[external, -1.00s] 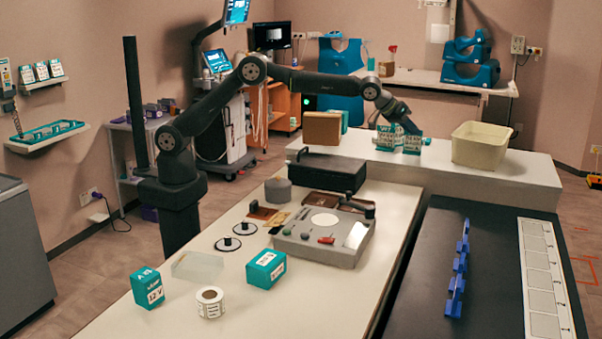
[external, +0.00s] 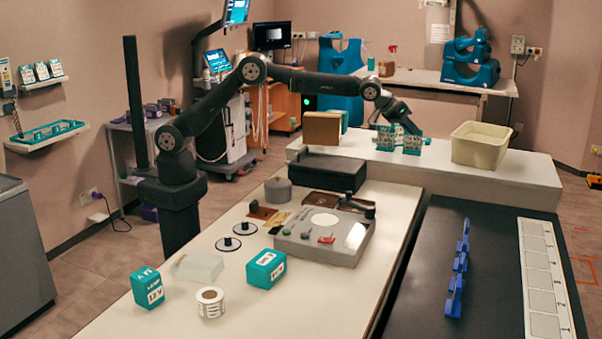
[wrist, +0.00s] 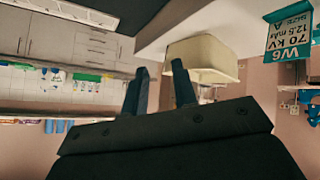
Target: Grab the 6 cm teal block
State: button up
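Several teal blocks with white labels are in view; I cannot tell which is 6 cm. Two more are on the front table, one at the left (external: 147,289) and one in the middle (external: 266,270). A teal block (wrist: 288,38) marked "70 kV" shows at the upper right, outside the fingers.
A cream bin (external: 481,146) stands right of the pair; it also shows beyond my fingertips in the wrist view (wrist: 203,55). A brown box (external: 322,129) stands left of them. A black box (external: 334,172) and a grey device (external: 325,240) lie in front. The bench's right end is clear.

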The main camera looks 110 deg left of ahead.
jog(key=shift+o, duration=0.4)
jog(key=o, duration=1.2)
jog(key=n+g+h, duration=0.7)
jog(key=g+h, duration=0.1)
jog(key=g, duration=0.1)
send_over(268, 257)
jog(key=a, duration=0.6)
notch_tip(268, 257, down, 7)
jog(key=x, duration=1.2)
jog(key=shift+w+d+r, duration=0.1)
jog(key=shift+w+d, duration=0.1)
jog(key=shift+w, duration=0.1)
jog(key=shift+d+x, duration=0.2)
jog(key=shift+x, duration=2.55)
